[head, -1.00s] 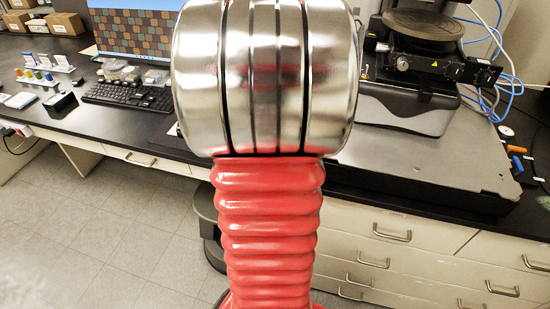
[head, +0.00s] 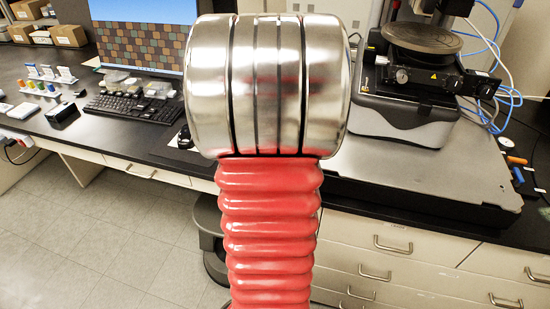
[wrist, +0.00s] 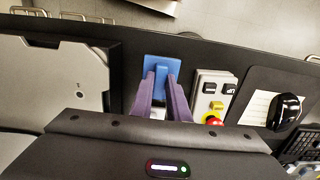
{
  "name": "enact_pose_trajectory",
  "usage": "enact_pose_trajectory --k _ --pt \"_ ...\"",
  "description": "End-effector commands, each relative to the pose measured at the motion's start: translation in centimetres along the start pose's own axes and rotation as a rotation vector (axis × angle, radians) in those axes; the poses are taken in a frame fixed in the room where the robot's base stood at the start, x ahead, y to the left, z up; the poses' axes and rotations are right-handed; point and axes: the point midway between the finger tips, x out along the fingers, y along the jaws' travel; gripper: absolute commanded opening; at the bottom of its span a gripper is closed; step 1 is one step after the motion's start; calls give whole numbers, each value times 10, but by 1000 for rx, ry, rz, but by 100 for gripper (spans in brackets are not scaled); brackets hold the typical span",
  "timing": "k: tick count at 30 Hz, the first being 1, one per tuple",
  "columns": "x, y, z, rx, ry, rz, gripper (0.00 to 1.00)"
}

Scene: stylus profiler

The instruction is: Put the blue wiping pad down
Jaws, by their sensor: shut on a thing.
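The blue wiping pad (wrist: 153,68) shows in the wrist view near the bench's front edge, with a raised blue grip on top. My gripper (wrist: 161,78) has purple fingers shut on that grip, one on each side. I cannot tell whether the pad touches the dark bench top or hangs just above it. In the head view my own arm hides the gripper and the pad.
In the wrist view a control box (wrist: 207,83) with a red-topped button stands close right of the pad. A mouse (wrist: 285,112) lies farther right. A grey instrument plate (wrist: 60,75) is to the left. The head view shows a keyboard (head: 135,105) and a round stage (head: 422,38).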

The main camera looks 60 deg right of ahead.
Motion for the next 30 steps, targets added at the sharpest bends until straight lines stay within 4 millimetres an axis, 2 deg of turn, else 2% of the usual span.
enact_pose_trajectory --k 8,18,30 --pt "1 0 0 0 0 0 0" --pt "36 1 1 1 -2 1 0" --pt "39 1 0 1 0 0 0"
